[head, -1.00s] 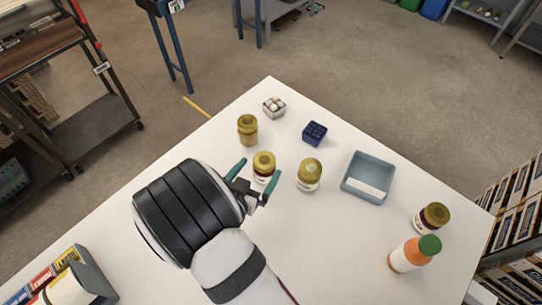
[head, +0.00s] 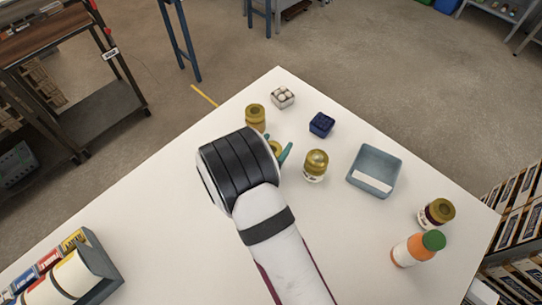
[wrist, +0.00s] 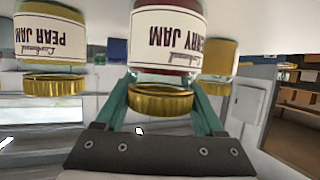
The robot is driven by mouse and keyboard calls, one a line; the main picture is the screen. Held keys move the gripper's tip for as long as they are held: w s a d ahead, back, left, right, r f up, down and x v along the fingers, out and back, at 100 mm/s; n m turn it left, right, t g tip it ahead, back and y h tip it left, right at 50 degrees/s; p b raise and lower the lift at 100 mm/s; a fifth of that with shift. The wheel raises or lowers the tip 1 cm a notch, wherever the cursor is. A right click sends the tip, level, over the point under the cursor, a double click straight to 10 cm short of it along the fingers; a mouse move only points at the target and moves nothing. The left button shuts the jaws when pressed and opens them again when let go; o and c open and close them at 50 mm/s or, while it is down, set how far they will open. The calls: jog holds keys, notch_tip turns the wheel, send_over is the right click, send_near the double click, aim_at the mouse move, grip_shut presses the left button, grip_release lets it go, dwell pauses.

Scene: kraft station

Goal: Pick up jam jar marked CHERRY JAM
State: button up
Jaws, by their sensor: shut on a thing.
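My gripper (wrist: 165,100) is shut on this jar, one green finger on each side near the lid. In the head view my wrist hides most of the jar; part of its lid (head: 275,148) shows by my fingers. I cannot tell whether it is clear of the table. A PEAR JAM jar (wrist: 50,38) is beside it at the left of the wrist view.
Yellow jars stand close by, one behind (head: 255,117) and one to the right (head: 315,166).

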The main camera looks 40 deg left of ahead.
grip_shut()
